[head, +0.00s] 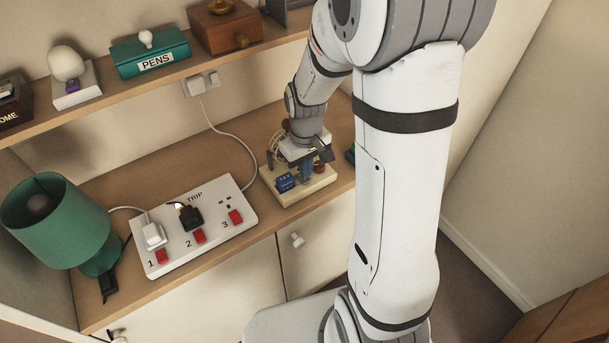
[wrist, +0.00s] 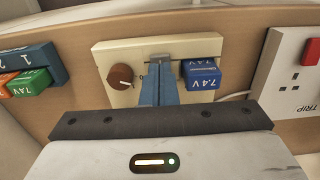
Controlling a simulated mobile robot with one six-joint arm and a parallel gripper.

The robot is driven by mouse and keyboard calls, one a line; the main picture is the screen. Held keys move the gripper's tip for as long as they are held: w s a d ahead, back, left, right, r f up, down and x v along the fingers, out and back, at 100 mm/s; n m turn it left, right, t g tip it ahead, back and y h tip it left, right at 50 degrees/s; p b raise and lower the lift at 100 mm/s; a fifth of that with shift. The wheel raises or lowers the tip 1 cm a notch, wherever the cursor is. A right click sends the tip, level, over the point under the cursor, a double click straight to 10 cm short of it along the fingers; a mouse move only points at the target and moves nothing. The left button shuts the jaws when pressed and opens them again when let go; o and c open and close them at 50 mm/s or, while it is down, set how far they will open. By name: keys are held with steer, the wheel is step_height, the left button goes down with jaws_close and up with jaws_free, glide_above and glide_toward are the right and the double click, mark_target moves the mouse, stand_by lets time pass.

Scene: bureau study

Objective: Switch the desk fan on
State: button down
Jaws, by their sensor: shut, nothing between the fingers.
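No desk fan can be made out in either view. A cream board (head: 318,186) lies on the desk below my gripper (head: 306,172). In the wrist view the board (wrist: 125,98) carries a brown round knob (wrist: 120,76) on the left and a blue block marked 7.4V (wrist: 202,74) on the right. The blue block also shows in the head view (head: 286,182). My gripper's fingers (wrist: 158,80) are together and empty, pointing down at the board between knob and block. The fingers hide that part of the board; I cannot tell whether they touch it.
A white power strip (head: 178,232) marked TRIP has plugs in sockets 1 and 2 and red switches. A green lamp (head: 52,222) stands at far left. Blue, green and orange blocks (wrist: 30,70) are beside the board. A shelf (head: 110,90) with boxes runs above the desk.

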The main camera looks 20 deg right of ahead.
steer(key=shift+f+b, duration=0.7)
steer(key=shift+f, duration=0.15)
steer(key=shift+r, duration=0.1)
stand_by(0.3)
steer(key=shift+r+p, duration=2.55)
steer(key=shift+r, duration=0.95)
steer(key=shift+f, duration=0.1)
steer(key=s+r+m+t+b, duration=0.2)
steer(key=s+r+m+t, duration=0.1)
steer(key=s+r, duration=0.9)
steer(key=s, duration=0.2)
steer(key=shift+s+d+r+m+b, duration=0.2)
steer(key=shift+s+m+b, duration=0.1)
steer(key=shift+s+b, duration=0.1)
